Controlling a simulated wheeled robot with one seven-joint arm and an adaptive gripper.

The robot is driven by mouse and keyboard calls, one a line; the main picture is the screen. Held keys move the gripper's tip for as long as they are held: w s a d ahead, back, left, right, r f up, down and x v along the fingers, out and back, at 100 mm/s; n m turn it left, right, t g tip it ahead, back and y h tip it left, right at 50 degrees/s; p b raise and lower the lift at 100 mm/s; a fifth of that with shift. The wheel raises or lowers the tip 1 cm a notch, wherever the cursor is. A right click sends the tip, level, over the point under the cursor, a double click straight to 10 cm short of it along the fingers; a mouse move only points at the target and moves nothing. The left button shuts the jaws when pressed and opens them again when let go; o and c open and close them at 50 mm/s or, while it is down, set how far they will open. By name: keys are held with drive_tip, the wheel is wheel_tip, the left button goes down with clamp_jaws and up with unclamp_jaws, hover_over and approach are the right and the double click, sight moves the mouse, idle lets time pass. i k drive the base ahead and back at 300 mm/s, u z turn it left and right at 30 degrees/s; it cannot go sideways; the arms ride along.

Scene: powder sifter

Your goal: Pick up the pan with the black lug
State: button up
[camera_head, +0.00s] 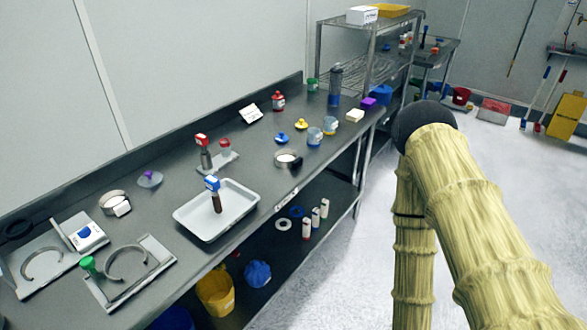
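A small round metal pan (286,161) stands on the steel bench right of the middle, with a dark patch at its right side that may be the black lug. Another round metal pan (112,199) stands at the left of the bench with a white block at its front. The lugs are too small to tell for sure. My arm, in a yellow sleeve with a dark elbow, fills the right of the picture, over the floor and apart from the bench. My gripper is out of view.
A white tray (185,221) holds an upright tool with a blue head (212,184). Two metal plates with open rings (160,271) lie at the near left. Jars, lids and a tall cylinder (335,86) stand toward the back. The bench's front edge and the floor beside it (345,265) are clear.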

sight(284, 159)
drive_tip(key=z, duration=1.7)
drive_tip(key=i, duration=1.3)
drive_tip(key=u, duration=2.2)
